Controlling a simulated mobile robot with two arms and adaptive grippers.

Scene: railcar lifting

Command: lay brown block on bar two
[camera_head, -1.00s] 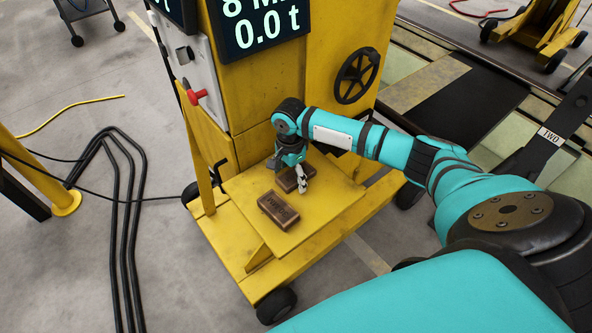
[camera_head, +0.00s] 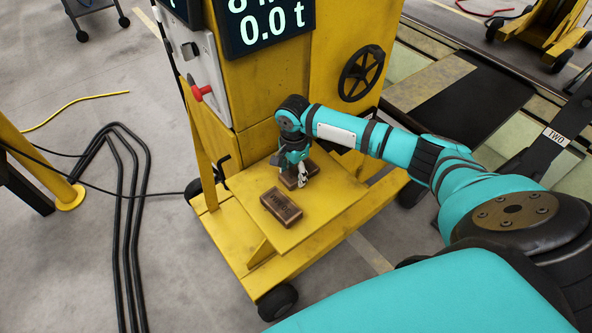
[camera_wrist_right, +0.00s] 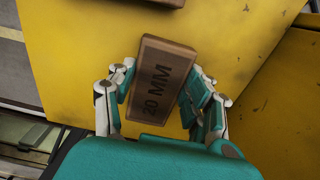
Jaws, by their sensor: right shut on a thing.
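One brown block (camera_wrist_right: 160,82), marked 20 MM, sits between the fingers of my right gripper (camera_wrist_right: 160,100) in the right wrist view, and the gripper is shut on it. In the head view that block (camera_head: 291,179) is partly hidden behind my right gripper (camera_head: 297,182), low over the yellow platform. A second brown block (camera_head: 281,206) lies on the platform nearer to me. A dark bar (camera_head: 540,160) with a white label reading TWO (camera_head: 556,136) is at the right edge. My left gripper is not in view.
The yellow platform (camera_head: 325,210) belongs to a yellow wheeled machine with a display reading 0.0 t (camera_head: 270,28) and a black handwheel (camera_head: 361,73). Black cables (camera_head: 125,220) run along the floor at left.

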